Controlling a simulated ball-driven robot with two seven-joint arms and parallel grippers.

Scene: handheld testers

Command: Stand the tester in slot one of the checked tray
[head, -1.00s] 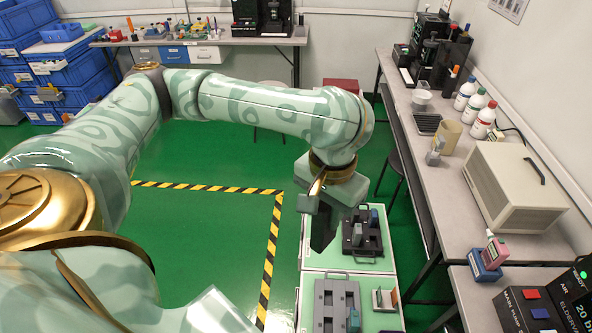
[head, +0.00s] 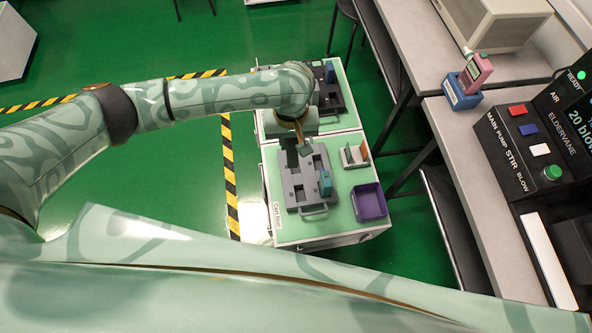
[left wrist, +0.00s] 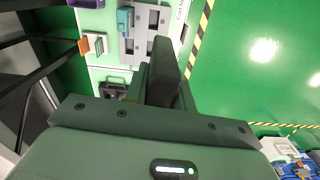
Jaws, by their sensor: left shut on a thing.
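My left gripper (head: 302,146) is over the far end of a grey slotted tray (head: 291,196) on the near cart. In the left wrist view it is shut on a dark grey block-shaped tester (left wrist: 164,68), which sticks out past the fingers. A teal tester (head: 326,184) stands at the right side of this grey tray; it also shows in the left wrist view (left wrist: 125,20). Several of the tray's dark slots look empty. A darker tray (head: 338,104) lies behind, partly hidden by my arm. No checked pattern can be made out on either tray. My right gripper is not in view.
A purple bin (head: 369,202) and a small rack with an orange piece (head: 355,153) stand right of the grey tray. A pink tester (head: 475,72) sits in a blue holder (head: 460,94) on the right bench. Green floor lies open to the left.

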